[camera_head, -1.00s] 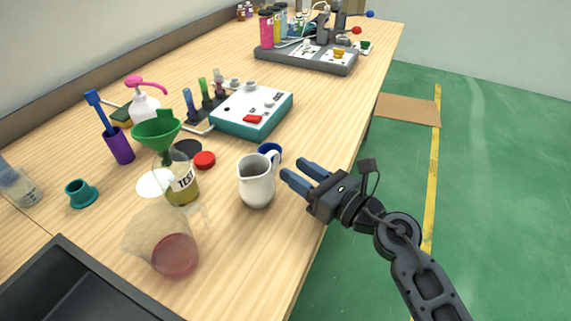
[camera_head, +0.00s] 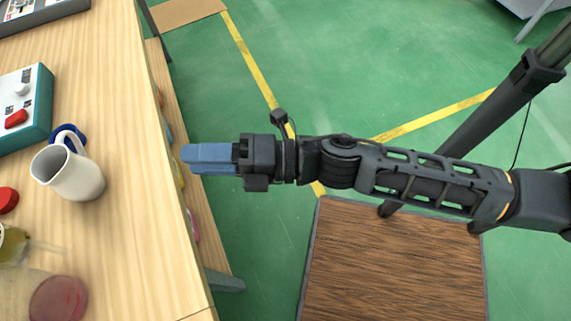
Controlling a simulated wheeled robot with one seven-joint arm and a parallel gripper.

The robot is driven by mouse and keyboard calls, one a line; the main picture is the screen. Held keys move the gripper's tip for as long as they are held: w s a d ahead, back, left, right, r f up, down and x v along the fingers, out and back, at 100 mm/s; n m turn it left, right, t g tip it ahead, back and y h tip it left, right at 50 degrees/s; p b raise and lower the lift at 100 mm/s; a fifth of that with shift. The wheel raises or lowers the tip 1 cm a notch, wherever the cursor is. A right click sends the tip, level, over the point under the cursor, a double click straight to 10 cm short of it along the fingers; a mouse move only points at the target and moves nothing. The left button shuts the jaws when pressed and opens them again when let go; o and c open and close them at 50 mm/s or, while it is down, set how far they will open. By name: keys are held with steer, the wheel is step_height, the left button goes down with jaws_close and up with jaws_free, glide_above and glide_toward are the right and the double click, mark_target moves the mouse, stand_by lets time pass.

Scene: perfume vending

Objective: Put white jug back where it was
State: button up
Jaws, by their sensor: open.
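The gripper points left at the table. It holds nothing. Its blue fingers overlap from this angle, so the gap between them is hard to see.
A blue round thing (camera_head: 69,134) sits right behind the jug's handle. A teal and white device (camera_head: 22,108) is at the left. A red cap (camera_head: 7,200) and a beaker with dark red liquid (camera_head: 58,298) are nearby. The table's front right is bare.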

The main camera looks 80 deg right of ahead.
steer(key=s+r+m+g+h, duration=0.2)
steer(key=s+m+g+h, duration=0.1)
steer(key=s+m, duration=1.4)
steer(key=m+h, duration=0.1)
steer(key=m, duration=0.4)
steer(key=shift+h, duration=0.3)
